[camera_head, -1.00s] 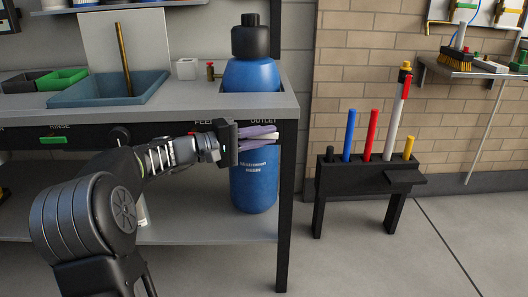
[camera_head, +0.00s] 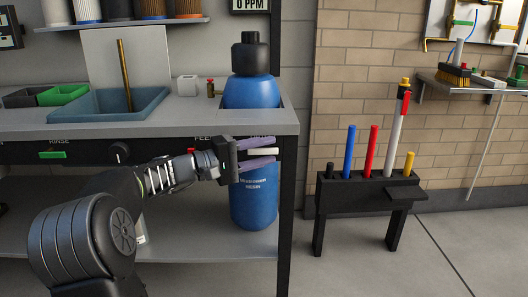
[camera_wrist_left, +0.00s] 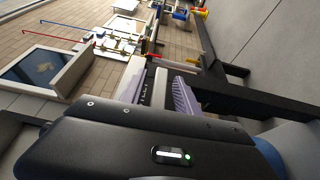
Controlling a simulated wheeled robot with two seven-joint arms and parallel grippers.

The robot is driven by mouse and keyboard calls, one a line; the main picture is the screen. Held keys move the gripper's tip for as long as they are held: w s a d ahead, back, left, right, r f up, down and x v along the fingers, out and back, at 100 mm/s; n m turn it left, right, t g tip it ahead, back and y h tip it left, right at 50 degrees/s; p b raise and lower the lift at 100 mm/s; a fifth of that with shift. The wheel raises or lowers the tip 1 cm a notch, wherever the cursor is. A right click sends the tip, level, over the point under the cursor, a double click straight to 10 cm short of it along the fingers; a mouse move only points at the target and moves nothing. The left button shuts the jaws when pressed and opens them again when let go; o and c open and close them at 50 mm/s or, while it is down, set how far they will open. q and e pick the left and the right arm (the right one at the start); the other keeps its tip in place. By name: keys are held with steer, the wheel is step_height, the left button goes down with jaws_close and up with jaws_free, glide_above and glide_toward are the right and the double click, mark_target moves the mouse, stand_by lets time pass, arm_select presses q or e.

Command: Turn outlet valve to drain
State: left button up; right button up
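My left gripper (camera_head: 257,153) is at the front panel of the bench, under the right end of the worktop. Its two lavender fingers are spread apart, one above the other in the head view. A white bar (camera_head: 264,152), perhaps the outlet valve's handle, shows between them with gaps visible. In the wrist view the left gripper (camera_wrist_left: 160,86) also has the pale bar (camera_wrist_left: 158,88) between its fingers. Contact cannot be told. The valve body and the OUTLET label are hidden behind the gripper. My right gripper is not in view.
A blue resin tank (camera_head: 254,202) stands close behind and below the gripper. The black bench leg (camera_head: 287,210) is just right of it. A red part (camera_head: 191,151) shows behind my wrist. A black rack (camera_head: 368,192) with coloured rods stands farther right, with free floor between.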

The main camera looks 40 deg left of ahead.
arm_select(q)
steer(key=shift+s, duration=0.1)
steer(key=shift+s+a, duration=0.25)
steer(key=shift+s, duration=0.05)
steer(key=p+v, duration=0.2)
steer(key=v, duration=0.5)
stand_by(0.3)
